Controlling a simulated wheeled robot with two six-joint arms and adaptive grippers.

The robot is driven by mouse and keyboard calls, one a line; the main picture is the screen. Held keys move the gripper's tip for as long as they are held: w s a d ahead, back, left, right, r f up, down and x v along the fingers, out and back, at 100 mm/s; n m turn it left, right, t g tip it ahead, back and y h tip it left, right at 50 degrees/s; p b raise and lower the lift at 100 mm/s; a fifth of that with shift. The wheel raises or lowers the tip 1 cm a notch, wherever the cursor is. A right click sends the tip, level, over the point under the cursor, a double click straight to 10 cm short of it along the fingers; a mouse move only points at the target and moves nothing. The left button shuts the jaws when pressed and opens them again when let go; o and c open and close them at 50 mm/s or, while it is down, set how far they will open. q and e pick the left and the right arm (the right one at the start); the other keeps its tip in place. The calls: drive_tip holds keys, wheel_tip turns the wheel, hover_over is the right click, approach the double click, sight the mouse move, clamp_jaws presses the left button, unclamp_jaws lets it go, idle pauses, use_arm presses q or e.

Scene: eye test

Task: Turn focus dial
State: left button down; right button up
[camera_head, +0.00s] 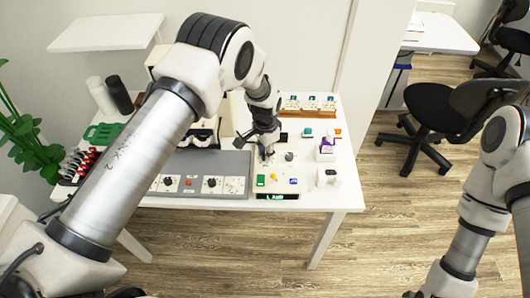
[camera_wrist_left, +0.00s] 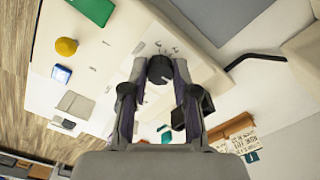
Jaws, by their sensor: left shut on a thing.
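The focus dial (camera_wrist_left: 160,70) is a dark round knob with a pale mark, seen between the fingertips of my left gripper (camera_wrist_left: 160,80) in the wrist view. The gripper is shut on it from above, a finger on each side. In the head view my left gripper (camera_head: 267,154) reaches down onto the white panel (camera_head: 307,158) right of the grey control box, and its fingers hide the dial there. Green (camera_head: 261,180), yellow (camera_head: 274,177) and blue (camera_head: 293,181) buttons sit along the panel's front. My right arm shows at the right edge, its gripper out of view.
The grey control box (camera_head: 225,164) with knobs lies left of the panel. A white bottle with purple (camera_head: 326,148) and a small white item (camera_head: 327,177) stand to the right. A rack of cards (camera_head: 307,105) is behind. Dark and white cylinders (camera_head: 119,95) stand at the back left.

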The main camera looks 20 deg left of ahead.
use_arm(q)
drive_tip(key=n+b, duration=0.2)
drive_tip(key=n, duration=0.1)
drive_tip(key=shift+s+f, duration=0.1)
drive_tip(key=shift+f, duration=0.25)
drive_tip(key=shift+r+n+b, duration=0.1)
drive_tip(key=shift+n+b, duration=0.8)
drive_tip(key=shift+n, duration=1.6)
drive_tip(key=c, duration=0.9)
unclamp_jaws()
drive_tip(key=shift+w, duration=0.3)
drive_tip(key=shift+r, duration=0.3)
wheel_tip(320, 180, up, 11)
drive_tip(key=shift+r, duration=0.1)
